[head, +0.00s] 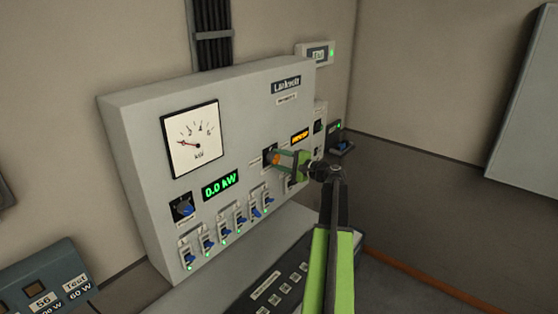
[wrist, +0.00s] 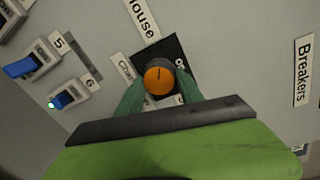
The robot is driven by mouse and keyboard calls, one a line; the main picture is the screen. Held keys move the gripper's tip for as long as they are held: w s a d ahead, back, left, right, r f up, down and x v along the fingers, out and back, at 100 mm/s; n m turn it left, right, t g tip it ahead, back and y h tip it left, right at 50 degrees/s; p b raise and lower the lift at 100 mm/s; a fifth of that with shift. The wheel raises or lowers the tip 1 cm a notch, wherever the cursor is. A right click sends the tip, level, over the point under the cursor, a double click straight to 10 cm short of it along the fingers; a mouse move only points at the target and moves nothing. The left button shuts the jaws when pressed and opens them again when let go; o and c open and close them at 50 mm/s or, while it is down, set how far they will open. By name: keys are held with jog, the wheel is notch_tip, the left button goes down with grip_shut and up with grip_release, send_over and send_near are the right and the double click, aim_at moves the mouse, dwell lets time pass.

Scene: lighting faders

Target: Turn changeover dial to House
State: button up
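The changeover dial (wrist: 159,80) is a round orange knob on a black square plate (wrist: 175,50), with a dark pointer line that points up in the wrist view. The House label (wrist: 143,18) lies above and a little left of the knob there. A partly hidden label (wrist: 125,70) lies left of the plate, and another at its right edge is covered. My gripper (wrist: 160,92) has its green fingers at both sides of the knob and appears shut on it. In the head view my gripper (head: 279,159) reaches the panel front, and the orange knob shows between the fingers.
The grey panel (head: 130,130) carries a dial meter (head: 195,138), a green 0.0 kW display (head: 220,186), a blue knob (head: 183,207) and a row of blue switches (head: 224,234). An orange display (head: 299,136) is close to my gripper. A desk with small keys (head: 280,290) lies below.

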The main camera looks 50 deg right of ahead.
jog(key=o, duration=0.3)
jog(key=shift+o, duration=0.2)
jog(key=s+d+r+p, duration=0.1)
jog(key=s+d, duration=0.1)
jog(key=s, duration=1.5)
jog(key=shift+s, duration=0.15)
jog(key=shift+d, duration=0.1)
